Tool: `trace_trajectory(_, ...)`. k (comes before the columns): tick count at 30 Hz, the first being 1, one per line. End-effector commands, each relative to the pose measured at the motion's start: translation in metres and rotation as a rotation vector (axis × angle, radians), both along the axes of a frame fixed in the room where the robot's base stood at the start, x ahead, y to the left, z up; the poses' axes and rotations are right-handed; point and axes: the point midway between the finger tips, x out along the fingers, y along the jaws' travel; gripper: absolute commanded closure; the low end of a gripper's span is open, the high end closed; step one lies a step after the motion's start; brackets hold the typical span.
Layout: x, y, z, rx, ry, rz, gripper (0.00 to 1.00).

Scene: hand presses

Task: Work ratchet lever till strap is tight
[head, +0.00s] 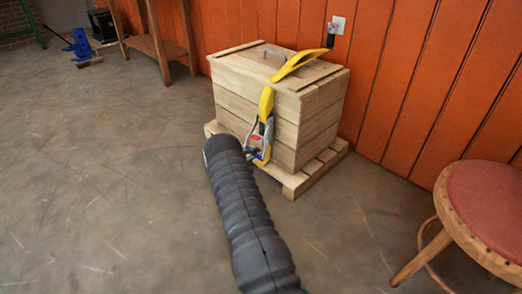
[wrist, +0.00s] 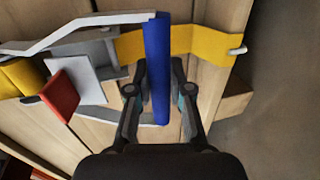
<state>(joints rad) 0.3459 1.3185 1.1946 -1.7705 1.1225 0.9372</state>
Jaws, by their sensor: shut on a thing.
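A wooden crate (head: 257,95) carries a yellow strap (head: 266,103) over its lid and down its front. On the lid the strap appears to arch up off the wood. The ratchet (head: 254,141) hangs on the strap at the crate's front. In the wrist view it shows grey metal plates (wrist: 97,75), a red tab (wrist: 61,95) and the lever's blue handle (wrist: 156,50). My gripper (wrist: 158,76) is shut on this blue handle, one finger on each side. In the head view my dark arm hides the gripper and part of the ratchet.
The crate stands on a wooden pallet (head: 327,163) against an orange plank wall (head: 400,75). A stool with a red seat (head: 490,195) stands at the right. A wooden table (head: 150,43) and a blue press (head: 79,43) stand at the back left. The left floor is clear.

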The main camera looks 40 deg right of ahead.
Motion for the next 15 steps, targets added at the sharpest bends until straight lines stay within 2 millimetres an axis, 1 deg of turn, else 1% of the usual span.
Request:
trace_trajectory(1,0.002,0.006,-0.01,0.01,0.008,0.014,1.0)
trace_trajectory(4,0.002,0.012,-0.001,0.029,0.01,0.016,1.0)
trace_trajectory(9,-0.001,0.036,0.015,0.115,0.019,0.015,1.0)
trace_trajectory(12,-0.003,0.047,0.019,0.158,0.023,0.014,1.0)
trace_trajectory(15,-0.004,0.053,0.02,0.18,0.025,0.013,1.0)
